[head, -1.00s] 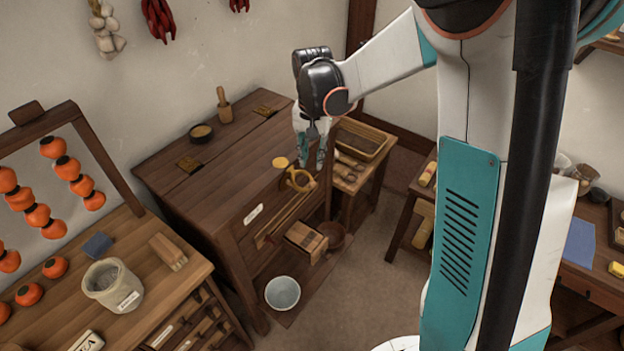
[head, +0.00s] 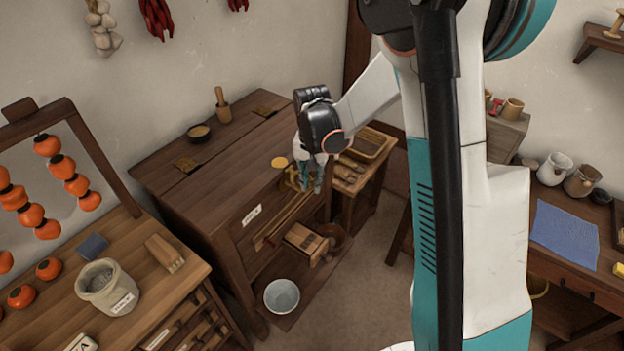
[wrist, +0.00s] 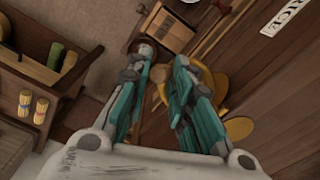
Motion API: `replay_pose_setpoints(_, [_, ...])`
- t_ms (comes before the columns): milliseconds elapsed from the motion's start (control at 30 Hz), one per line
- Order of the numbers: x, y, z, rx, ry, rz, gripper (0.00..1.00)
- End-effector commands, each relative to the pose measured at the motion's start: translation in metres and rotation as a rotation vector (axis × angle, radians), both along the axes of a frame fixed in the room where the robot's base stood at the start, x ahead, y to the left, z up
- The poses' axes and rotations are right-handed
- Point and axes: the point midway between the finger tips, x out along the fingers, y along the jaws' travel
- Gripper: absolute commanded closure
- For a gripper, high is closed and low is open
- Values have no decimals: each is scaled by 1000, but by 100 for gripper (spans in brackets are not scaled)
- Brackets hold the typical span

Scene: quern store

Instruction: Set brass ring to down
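The brass ring (head: 292,179) is a yellow fitting on the upper front of the dark wooden chest (head: 195,208). In the head view my gripper (head: 315,187) points down beside the ring's right side and partly hides it. In the wrist view the ring (wrist: 218,86) shows behind my right-hand finger, with a little brass visible between the fingers. My gripper (wrist: 163,55) is open, its teal fingers apart. I cannot tell whether a finger touches the ring. A yellow disc (head: 279,162) sits on the chest near the ring.
A low side table with a tray (head: 371,143) stands close to the right of my gripper. Open floor (head: 365,275) lies in front.

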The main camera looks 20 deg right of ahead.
Motion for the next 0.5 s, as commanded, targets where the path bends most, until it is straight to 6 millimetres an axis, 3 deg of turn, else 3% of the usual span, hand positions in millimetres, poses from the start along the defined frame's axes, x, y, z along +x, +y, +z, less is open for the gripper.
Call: replay_pose_setpoints(500, [-1,0,-6,30,-42,-1,100])
